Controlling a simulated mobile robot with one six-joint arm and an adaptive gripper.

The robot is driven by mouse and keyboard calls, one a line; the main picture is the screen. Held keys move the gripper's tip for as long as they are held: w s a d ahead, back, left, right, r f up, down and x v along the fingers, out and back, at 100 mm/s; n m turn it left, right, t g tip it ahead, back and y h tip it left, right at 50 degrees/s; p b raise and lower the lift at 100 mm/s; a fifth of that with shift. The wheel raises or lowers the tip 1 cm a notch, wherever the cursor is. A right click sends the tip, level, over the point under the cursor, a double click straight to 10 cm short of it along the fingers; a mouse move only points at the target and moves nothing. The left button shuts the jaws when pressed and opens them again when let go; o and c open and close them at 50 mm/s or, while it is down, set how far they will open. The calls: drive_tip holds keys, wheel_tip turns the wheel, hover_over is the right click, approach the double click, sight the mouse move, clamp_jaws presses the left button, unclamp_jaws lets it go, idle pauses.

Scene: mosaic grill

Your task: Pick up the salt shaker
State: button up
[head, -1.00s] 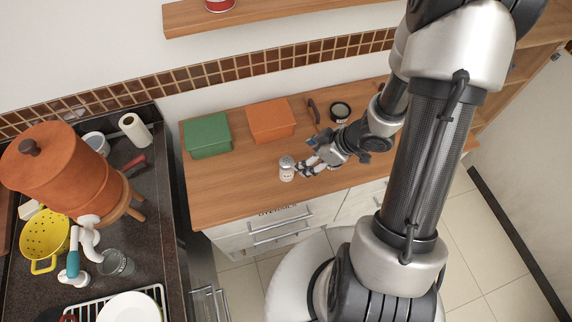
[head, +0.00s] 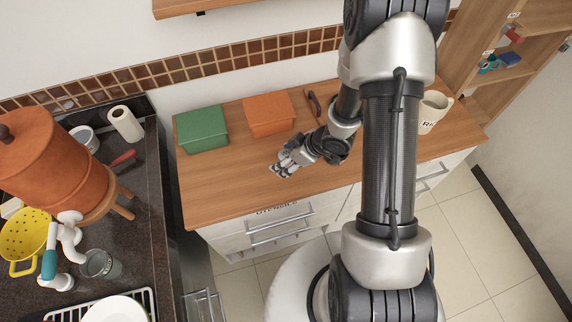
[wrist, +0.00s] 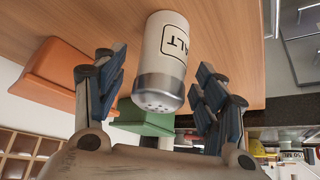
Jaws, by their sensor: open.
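The salt shaker (wrist: 162,58) is a white cylinder with a grey metal top with holes and black lettering. In the wrist view it stands on the wooden counter (wrist: 228,30) and appears upside down, its top towards me. My gripper (wrist: 158,82) is open, with one finger on each side of the shaker and visible gaps between. In the head view my gripper (head: 280,170) is low over the counter. I cannot make out the shaker there; the gripper seems to hide it.
A green box (head: 202,129) and an orange box (head: 268,115) stand at the back of the counter. A dark worktop (head: 145,225) with a large orange pot (head: 50,170) is at left.

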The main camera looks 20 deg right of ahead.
drive_tip(key=shift+c, duration=0.2)
drive_tip(key=c, duration=1.2)
